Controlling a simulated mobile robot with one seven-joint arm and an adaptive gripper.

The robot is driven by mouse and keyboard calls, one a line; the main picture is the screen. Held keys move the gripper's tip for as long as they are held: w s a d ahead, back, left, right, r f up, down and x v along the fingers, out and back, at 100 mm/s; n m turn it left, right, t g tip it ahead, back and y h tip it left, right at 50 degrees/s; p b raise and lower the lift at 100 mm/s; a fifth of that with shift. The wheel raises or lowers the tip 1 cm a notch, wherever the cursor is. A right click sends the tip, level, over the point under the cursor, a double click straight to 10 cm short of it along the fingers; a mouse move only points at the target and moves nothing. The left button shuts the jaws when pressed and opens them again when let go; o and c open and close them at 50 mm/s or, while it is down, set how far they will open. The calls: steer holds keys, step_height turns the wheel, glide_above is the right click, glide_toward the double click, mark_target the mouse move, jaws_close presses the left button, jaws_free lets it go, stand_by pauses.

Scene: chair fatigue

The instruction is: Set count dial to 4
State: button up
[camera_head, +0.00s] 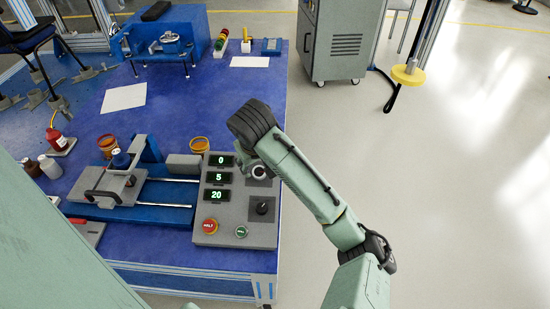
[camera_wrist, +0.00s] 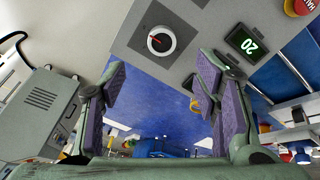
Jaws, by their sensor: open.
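A grey control panel (camera_head: 213,226) lies on the blue table's near right corner. Its green displays read 0 (camera_head: 220,160), 5 (camera_head: 218,177) and 20 (camera_head: 216,194). A black dial (camera_head: 263,207) sits at the panel's right. A dial with a red pointer and white ring (camera_wrist: 160,41) shows in the wrist view, close to the 20 display (camera_wrist: 246,44). I cannot read a label saying which dial is the count dial. My gripper (camera_head: 258,168) is over the panel's upper right and hides part of it. In the wrist view my gripper (camera_wrist: 164,82) has its fingers spread, with nothing between them.
A red HALT button (camera_head: 210,226) and a green button (camera_head: 241,231) sit on the panel's near edge. A grey clamp fixture (camera_head: 113,185) stands left of the panel, with an orange-rimmed cup (camera_head: 197,144) behind. A grey cabinet (camera_head: 337,40) stands beyond the table.

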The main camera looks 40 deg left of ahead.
mark_target(257, 172)
steer(key=x, duration=1)
steer(key=shift+a+f, duration=0.1)
steer(key=shift+a, duration=0.1)
steer(key=c, duration=1.1)
steer(key=shift+c, duration=0.2)
steer(key=shift+n, duration=0.4)
steer(key=n, duration=0.5)
steer(key=shift+n+p, duration=0.3)
steer(key=shift+p, duration=0.1)
steer(key=n, duration=0.5)
steer(key=shift+s+g, duration=0.15)
steer(key=shift+g, duration=0.25)
steer(key=shift+n, duration=0.3)
